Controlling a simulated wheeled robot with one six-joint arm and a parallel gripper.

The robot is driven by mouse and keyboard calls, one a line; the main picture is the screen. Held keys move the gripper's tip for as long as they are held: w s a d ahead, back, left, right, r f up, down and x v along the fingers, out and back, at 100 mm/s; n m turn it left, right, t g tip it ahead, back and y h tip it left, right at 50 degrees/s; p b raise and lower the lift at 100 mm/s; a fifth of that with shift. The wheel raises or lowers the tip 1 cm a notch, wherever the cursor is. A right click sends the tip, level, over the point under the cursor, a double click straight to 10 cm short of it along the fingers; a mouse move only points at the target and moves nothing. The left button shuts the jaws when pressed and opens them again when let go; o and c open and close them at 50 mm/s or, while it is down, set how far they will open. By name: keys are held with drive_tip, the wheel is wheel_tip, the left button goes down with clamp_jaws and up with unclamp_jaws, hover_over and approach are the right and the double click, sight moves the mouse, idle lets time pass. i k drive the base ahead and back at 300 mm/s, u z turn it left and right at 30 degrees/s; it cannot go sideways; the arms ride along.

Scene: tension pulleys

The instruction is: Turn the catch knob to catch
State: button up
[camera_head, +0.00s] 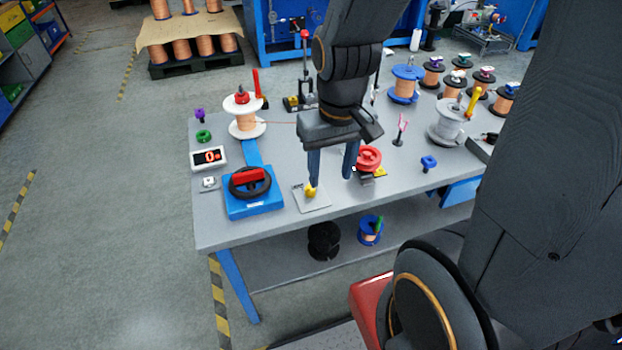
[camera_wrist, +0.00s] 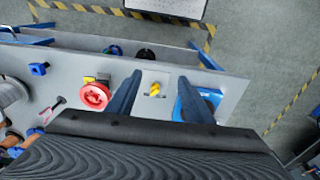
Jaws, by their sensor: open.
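The yellow catch knob (camera_head: 310,192) sits on a small pale plate (camera_head: 318,204) near the front edge of the grey table. My gripper (camera_head: 331,178) is open and points down above the table. In the head view one finger overlaps the knob and the other hangs to its right. In the wrist view the knob (camera_wrist: 155,89) shows between the two fingers of my gripper (camera_wrist: 158,82), and nothing is held. I cannot tell how high the fingertips are above the plate. The knob's markings are too small to read.
A blue unit with a black handwheel (camera_head: 249,184) stands left of the plate. A red wheel (camera_head: 369,158) stands to the right, close to my gripper. A white-flanged copper spool (camera_head: 243,118) and a red digital display (camera_head: 209,158) are farther left. Bare tabletop (camera_head: 400,185) lies at the front right.

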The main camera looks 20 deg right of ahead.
sight(309, 192)
drive_tip(key=u, duration=1.3)
drive_tip(key=k, duration=1.05)
drive_tip(key=z, duration=1.2)
drive_tip(key=i, duration=0.5)
drive_tip(key=z, duration=0.05)
